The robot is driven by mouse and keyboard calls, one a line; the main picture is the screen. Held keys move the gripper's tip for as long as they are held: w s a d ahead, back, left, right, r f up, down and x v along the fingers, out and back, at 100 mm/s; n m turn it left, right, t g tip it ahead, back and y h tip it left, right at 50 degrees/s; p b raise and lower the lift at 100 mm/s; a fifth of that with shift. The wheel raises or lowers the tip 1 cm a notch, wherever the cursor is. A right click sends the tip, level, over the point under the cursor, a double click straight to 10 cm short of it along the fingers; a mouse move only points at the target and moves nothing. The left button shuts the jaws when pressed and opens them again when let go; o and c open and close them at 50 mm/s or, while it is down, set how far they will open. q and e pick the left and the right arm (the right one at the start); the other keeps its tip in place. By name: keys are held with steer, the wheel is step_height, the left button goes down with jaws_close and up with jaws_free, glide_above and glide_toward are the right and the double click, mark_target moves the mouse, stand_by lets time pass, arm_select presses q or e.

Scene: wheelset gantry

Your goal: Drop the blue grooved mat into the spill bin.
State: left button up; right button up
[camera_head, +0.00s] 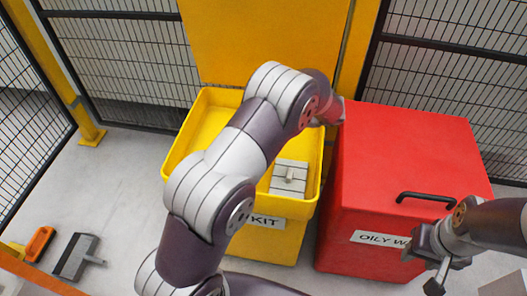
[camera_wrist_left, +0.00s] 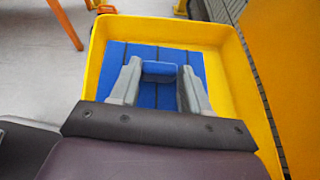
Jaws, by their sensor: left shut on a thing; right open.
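The blue grooved mat (camera_wrist_left: 145,93) shows in the left wrist view, within the walls of the yellow spill bin (camera_wrist_left: 237,75). My left gripper (camera_wrist_left: 160,70) is shut on the mat's raised blue grip. I cannot tell whether the mat hangs or touches the bin floor. In the head view the spill bin (camera_head: 190,135) stands open, its label partly covered. My left arm reaches across it and hides the left gripper and the blue mat. My right gripper (camera_head: 428,266) is open and empty, in front of the red bin.
A grey grooved piece with a grip (camera_head: 290,177) sits in the spill bin's right part. The closed red bin (camera_head: 400,150), with a black handle, stands close at right. A dustpan-like tool (camera_head: 77,256) and an orange item (camera_head: 39,243) lie at lower left. Mesh fence closes the back.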

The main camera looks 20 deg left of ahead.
arm_select(q)
steer(key=f, duration=0.1)
steer(key=f+n+g+b, duration=0.1)
steer(key=f, duration=0.1)
steer(key=shift+w+a, duration=0.2)
steer(key=shift+w, duration=0.2)
steer(key=shift+a+r+n+g+b, duration=0.1)
steer(key=shift+a+n+g+b, duration=0.3)
steer(key=shift+g+b, duration=0.1)
step_height(320, 180, down, 5)
steer(key=shift+f+b, duration=0.2)
steer(key=shift+b, duration=0.95)
steer(key=o, duration=1.1)
arm_select(e)
step_height(320, 180, down, 7)
steer(key=shift+s+d, duration=0.15)
steer(key=shift+s, duration=0.05)
arm_select(q)
steer(key=shift+d, duration=0.1)
arm_select(e)
steer(key=shift+r, duration=0.1)
arm_select(q)
steer(key=p+v, duration=0.2)
steer(key=v, duration=1)
steer(key=shift+d+r, duration=0.2)
steer(key=shift+r, duration=0.1)
arm_select(e)
step_height(320, 180, up, 2)
steer(key=shift+r, duration=0.15)
